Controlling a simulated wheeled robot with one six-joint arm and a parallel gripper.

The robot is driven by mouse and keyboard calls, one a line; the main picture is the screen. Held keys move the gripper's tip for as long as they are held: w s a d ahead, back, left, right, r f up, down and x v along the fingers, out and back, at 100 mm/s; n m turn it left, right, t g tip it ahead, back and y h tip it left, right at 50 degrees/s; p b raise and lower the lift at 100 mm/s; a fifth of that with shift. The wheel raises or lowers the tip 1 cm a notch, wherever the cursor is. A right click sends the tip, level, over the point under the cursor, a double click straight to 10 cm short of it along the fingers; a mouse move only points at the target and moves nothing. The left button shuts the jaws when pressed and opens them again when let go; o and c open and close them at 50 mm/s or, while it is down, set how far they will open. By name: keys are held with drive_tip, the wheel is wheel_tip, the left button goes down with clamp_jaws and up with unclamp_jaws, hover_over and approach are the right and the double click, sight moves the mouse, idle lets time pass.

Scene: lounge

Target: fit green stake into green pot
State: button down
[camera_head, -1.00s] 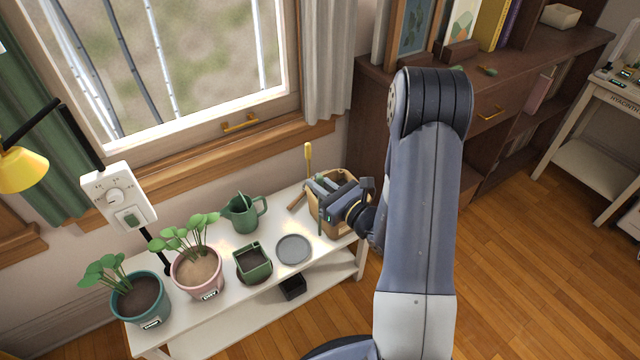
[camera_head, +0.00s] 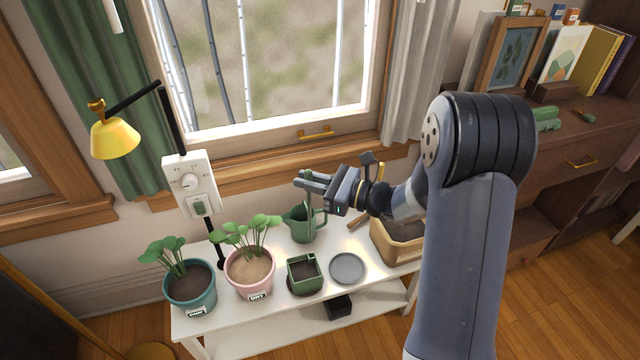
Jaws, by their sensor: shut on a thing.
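My gripper (camera_head: 308,181) is shut on a thin green stake (camera_head: 309,198). The stake hangs below the fingers, roughly upright, in front of or above the green watering can (camera_head: 299,224); its lower end is hard to make out against the can. The square green pot (camera_head: 291,288) with dark soil stands on the white table, below my gripper in the picture and apart from the stake.
A grey saucer (camera_head: 347,268) lies right of the green pot. A pink pot (camera_head: 252,284) and a teal pot (camera_head: 190,301), both with plants, stand left. A wooden crate (camera_head: 401,252) is at the table's right end. A yellow lamp (camera_head: 115,140) hangs left.

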drive_tip(key=b, duration=0.4)
hover_over(310, 219)
drive_tip(key=shift+w+f, duration=0.15)
drive_tip(key=shift+f, duration=1.3)
drive_tip(key=shift+w+f, duration=0.1)
drive_tip(key=shift+f, duration=1.3)
drive_tip(key=shift+f+b, duration=2.9)
drive_tip(key=shift+f, duration=0.8)
drive_tip(key=c, duration=1.3)
unclamp_jaws()
drive_tip(key=shift+p+v, duration=0.3)
drive_tip(key=shift+v, duration=2.7)
